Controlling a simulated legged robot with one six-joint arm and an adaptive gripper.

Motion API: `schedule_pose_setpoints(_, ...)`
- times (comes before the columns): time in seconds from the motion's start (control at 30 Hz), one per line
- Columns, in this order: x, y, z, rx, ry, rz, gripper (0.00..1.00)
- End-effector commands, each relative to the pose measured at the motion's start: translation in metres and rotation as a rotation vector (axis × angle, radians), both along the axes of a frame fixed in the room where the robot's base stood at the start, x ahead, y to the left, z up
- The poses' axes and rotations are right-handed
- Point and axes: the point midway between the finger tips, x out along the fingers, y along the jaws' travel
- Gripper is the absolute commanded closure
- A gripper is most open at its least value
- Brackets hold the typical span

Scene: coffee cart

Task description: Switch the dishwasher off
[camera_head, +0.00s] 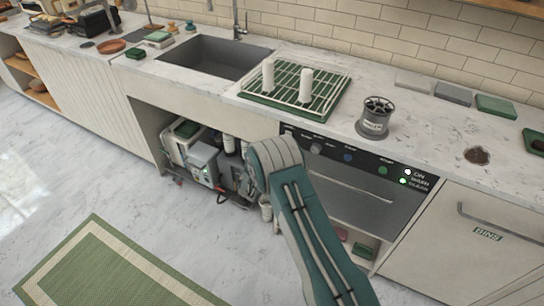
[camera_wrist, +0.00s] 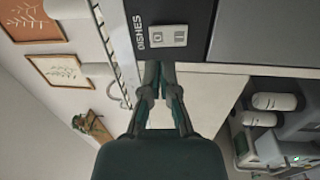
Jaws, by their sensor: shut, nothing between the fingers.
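The dishwasher (camera_head: 350,200) is built in under the counter, with a dark control panel (camera_head: 345,155) along its top. Small indicator lights (camera_head: 404,176) at the panel's right end are lit, next to the words ON, WASH and CLEAN. In the wrist view, the panel (camera_wrist: 185,12) carries a pale rocker switch (camera_wrist: 167,36) marked O and I, beside the word DISHES. My gripper (camera_wrist: 160,66) is shut and empty, its fingertips close to the switch; I cannot tell if they touch.
An open bay (camera_head: 150,125) with machinery lies left of the dishwasher. A BINS cabinet (camera_head: 470,240) stands right. The floor (camera_head: 60,190) has a green rug (camera_head: 110,265).

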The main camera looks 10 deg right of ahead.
Motion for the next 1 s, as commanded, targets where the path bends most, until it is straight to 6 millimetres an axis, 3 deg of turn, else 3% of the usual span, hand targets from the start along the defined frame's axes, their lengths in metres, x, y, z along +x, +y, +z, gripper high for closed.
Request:
schedule_pose_setpoints(0.3, 0.033, -0.024, 0.005, -0.001, 0.001, 0.000, 1.00)
schedule_pose_setpoints(1.0, 0.041, -0.029, 0.008, 0.002, 0.001, 0.000, 1.00)
